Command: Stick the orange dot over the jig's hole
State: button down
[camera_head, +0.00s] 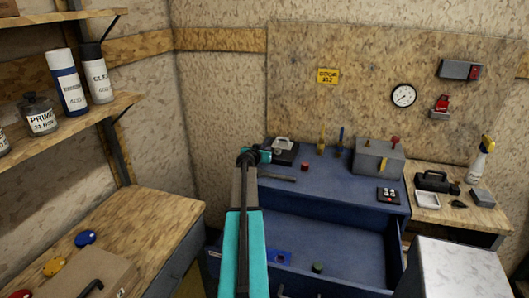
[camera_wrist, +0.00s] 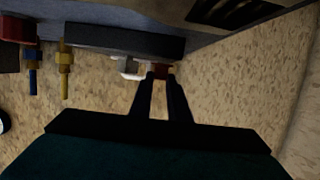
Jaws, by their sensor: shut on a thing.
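My gripper (camera_head: 262,156) reaches over the back left of the blue bench, beside a black device with a pale handle (camera_head: 284,146). In the wrist view, my two dark fingers (camera_wrist: 160,76) are close together around a small dull reddish piece (camera_wrist: 160,69). I cannot tell whether this piece is the orange dot. It appears close to a white part (camera_wrist: 127,68) by a long dark block (camera_wrist: 125,40); I cannot tell whether they touch. I cannot make out which thing is the jig, and no hole shows clearly.
A grey box (camera_head: 378,160), yellow peg (camera_head: 321,140), blue peg (camera_head: 340,140) and red button (camera_head: 305,167) stand on the blue bench. Its drawer (camera_head: 330,250) is open. Blue (camera_head: 85,238) and yellow (camera_head: 54,266) discs lie on the left bench.

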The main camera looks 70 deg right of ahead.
jog(key=shift+r+b, duration=0.55)
jog(key=shift+r, duration=0.9)
jog(key=s+a+b, duration=0.1)
jog(key=s+a, duration=0.3)
jog(key=s, duration=0.3)
jog(key=s+a+r+b, duration=0.1)
jog(key=s+a+b, duration=0.1)
jog(key=s+a, duration=0.2)
jog(key=s, duration=0.2)
jog(key=shift+s+a+r, duration=0.2)
jog(key=shift+s, duration=0.15)
